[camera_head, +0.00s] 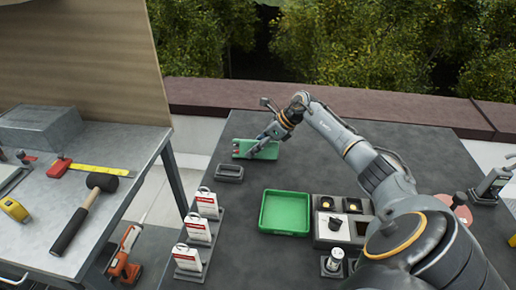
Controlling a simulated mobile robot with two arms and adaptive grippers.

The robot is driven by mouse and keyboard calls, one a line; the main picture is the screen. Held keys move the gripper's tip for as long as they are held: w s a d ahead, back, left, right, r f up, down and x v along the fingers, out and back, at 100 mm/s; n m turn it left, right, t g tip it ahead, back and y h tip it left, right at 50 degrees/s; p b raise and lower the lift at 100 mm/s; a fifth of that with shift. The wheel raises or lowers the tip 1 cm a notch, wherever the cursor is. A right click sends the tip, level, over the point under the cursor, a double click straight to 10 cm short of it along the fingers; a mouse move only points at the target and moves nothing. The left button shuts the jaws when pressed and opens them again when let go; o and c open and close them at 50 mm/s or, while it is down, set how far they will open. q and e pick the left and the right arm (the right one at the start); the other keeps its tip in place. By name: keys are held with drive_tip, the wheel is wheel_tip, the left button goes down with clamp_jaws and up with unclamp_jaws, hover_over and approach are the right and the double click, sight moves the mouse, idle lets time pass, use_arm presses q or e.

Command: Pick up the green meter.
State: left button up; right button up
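The green meter (242,149) lies on the dark table, near its far left edge and close behind a small grey holder. My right gripper (252,153) reaches over from the right, with its finger end over the meter's right part. The fingers overlap the meter in this view, and I cannot tell whether they touch it or are closed on it. My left gripper is not in view.
A grey holder (229,172) stands just in front of the meter. A green tray (286,212), a grey box with compartments (331,233) and white tagged packs (198,229) stand nearer. A workbench with a mallet (79,214) is at left.

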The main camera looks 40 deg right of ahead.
sight(251, 141)
drive_tip(key=c, duration=0.5)
drive_tip(key=shift+r, duration=0.15)
drive_tip(key=shift+r, duration=0.25)
drive_tip(key=r+p, duration=0.1)
drive_tip(key=r, duration=0.1)
drive_tip(key=r+p, duration=0.1)
drive_tip(key=shift+s+a+r+p, duration=0.15)
drive_tip(key=shift+s+r+p, duration=0.1)
drive_tip(key=shift+r+p, duration=0.1)
drive_tip(key=s+a+r+p, duration=0.3)
drive_tip(key=s+r+p, duration=0.3)
drive_tip(key=shift+s+a+r+p, duration=0.15)
drive_tip(key=shift+s+a+p, duration=0.1)
drive_tip(key=shift+a+p, duration=0.15)
drive_tip(key=s+a+p, duration=0.1)
drive_tip(key=p, duration=0.1)
drive_tip(key=s+r+p, duration=0.1)
drive_tip(key=p, duration=0.1)
drive_tip(key=s+a+r+p, duration=0.1)
drive_tip(key=s+p, duration=0.1)
drive_tip(key=shift+s+a+r+p, duration=0.1)
drive_tip(key=shift+a+r+p, duration=0.05)
drive_tip(key=shift+a+p, duration=0.25)
drive_tip(key=shift+s+a+p, duration=0.2)
drive_tip(key=shift+s+p, duration=0.15)
drive_tip(key=shift+p, duration=0.25)
